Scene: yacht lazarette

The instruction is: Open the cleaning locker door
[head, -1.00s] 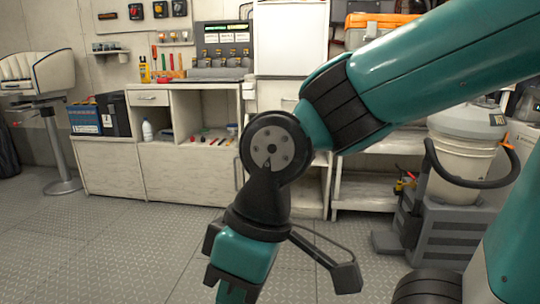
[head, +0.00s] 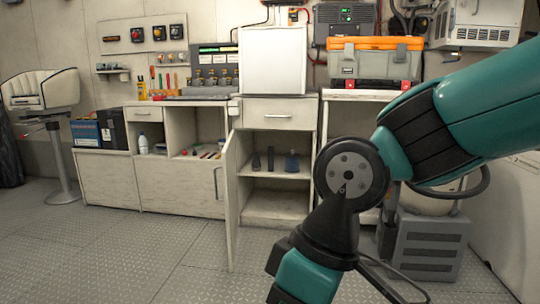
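The locker (head: 278,177) under the white box in the middle of the head view has its front open and its inside shows. Its pale door (head: 233,205) is swung out towards me at the left side, seen almost edge-on. A vertical bar handle (head: 217,183) shows beside the door's left face. A few dark upright items (head: 270,158) stand on the shelf inside. No label is legible, so I cannot confirm that it is the cleaning locker. My arm hangs in front, right of the door. My gripper's fingertips are below the picture edge.
A low cabinet (head: 178,187) with open shelves stands left of the door. A grey-orange toolbox (head: 375,60) sits on the bench at right, above a grey slotted unit (head: 430,245). A pedestal seat (head: 40,90) stands far left. The plate floor (head: 130,250) is clear.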

